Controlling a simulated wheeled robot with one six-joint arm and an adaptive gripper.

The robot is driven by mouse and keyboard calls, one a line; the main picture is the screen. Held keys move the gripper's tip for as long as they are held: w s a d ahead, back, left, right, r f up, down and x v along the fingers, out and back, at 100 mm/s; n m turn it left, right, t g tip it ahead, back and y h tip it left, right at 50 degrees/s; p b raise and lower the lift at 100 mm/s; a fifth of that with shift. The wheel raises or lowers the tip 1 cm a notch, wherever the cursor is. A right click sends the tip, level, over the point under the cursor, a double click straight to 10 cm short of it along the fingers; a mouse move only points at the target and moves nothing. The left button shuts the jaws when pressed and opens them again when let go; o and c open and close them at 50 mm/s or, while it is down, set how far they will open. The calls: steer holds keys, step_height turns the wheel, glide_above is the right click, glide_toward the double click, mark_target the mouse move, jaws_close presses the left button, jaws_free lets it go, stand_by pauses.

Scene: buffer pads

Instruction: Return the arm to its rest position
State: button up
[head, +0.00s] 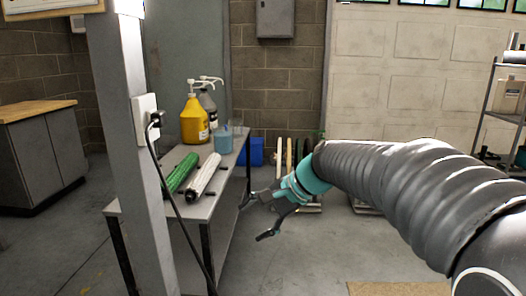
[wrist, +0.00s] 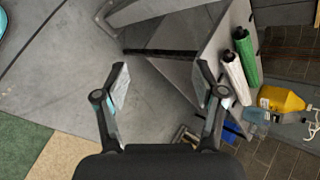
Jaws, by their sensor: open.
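My gripper (head: 256,218) is open and empty at the end of my arm, in front of the right side of the workbench in the head view. In the wrist view, my gripper (wrist: 160,85) shows its two fingers spread wide, with grey floor and the bench's legs beyond them. Nothing is between the fingers. My arm, in a grey ribbed cover, reaches in from the right of the head view and bends down toward the bench.
The workbench (head: 172,215) holds a green roller (head: 181,172), a white roller (head: 205,175), a yellow pump bottle (head: 194,122) and a blue container (head: 223,139). A grey post (head: 127,130) with a cable stands before it. A shelf (head: 497,115) stands at right. Floor (head: 300,265) below my arm is clear.

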steer(key=s+d+f+n+t+h, duration=0.1)
steer(key=s+d+f+n+h, duration=0.2)
steer(key=s+d, duration=0.5)
steer(key=s+d+f+n+t+h, duration=0.2)
steer(key=s+d+f+n+h, duration=0.2)
steer(key=s+d, duration=0.5)
steer(key=shift+s+d+n+h, duration=0.25)
steer(key=shift+s+n+h, duration=0.45)
steer(key=shift+s, duration=2.45)
